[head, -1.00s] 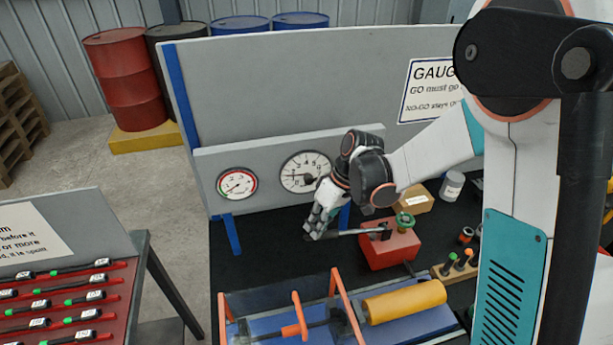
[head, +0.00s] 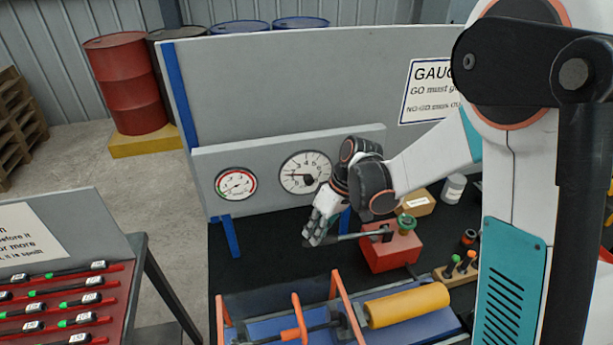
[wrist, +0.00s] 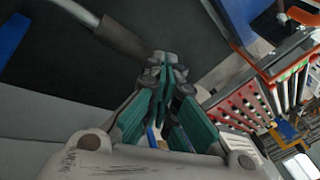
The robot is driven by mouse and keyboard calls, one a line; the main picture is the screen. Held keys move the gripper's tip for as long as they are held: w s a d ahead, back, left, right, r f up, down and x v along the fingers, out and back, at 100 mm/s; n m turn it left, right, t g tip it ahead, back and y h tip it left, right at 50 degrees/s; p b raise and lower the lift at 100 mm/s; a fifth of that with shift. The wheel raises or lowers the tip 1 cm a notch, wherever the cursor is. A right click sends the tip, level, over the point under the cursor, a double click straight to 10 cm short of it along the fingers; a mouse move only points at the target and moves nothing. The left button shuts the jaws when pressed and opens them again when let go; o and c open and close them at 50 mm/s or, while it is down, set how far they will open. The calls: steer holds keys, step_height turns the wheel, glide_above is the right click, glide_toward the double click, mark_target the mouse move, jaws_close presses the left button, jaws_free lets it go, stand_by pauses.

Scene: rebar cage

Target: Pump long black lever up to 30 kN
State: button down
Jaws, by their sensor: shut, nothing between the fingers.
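The long black lever (head: 350,237) reaches left from the red pump block (head: 394,249) on the black bench top, and lies nearly level. My gripper (head: 312,236) is shut and empty, with its fingertips at the lever's free left end. In the wrist view the closed fingers (wrist: 165,75) are close to the lever's dark grip (wrist: 125,38); I cannot tell whether they touch. The large white gauge (head: 305,173) stands on the grey panel behind. A smaller gauge with a red and green rim (head: 236,185) is left of it. Their readings are too small to tell exactly.
A green-topped knob (head: 406,222) sits on the pump block. In front is a test rig with orange posts (head: 342,297) and a yellow cylinder (head: 404,303). A cardboard box (head: 416,204) and white jar (head: 454,188) stand behind. A red rack (head: 70,315) is at left.

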steer(key=shift+f+b, duration=0.3)
steer(key=shift+f, duration=0.15)
steer(key=shift+f+b, duration=0.65)
steer(key=shift+f, duration=0.05)
steer(key=s+a+r+p+v, duration=0.1)
steer(key=p+v, duration=0.5)
steer(key=v, duration=0.5)
steer(key=shift+w+a+p, duration=0.3)
steer(key=shift+w+a, duration=0.05)
steer(key=shift+a, duration=0.05)
steer(key=shift+f, duration=0.25)
steer(key=shift+a+f+b, duration=0.3)
steer(key=shift+f+b, duration=0.2)
steer(key=shift+b, duration=0.1)
steer(key=shift+s, duration=0.1)
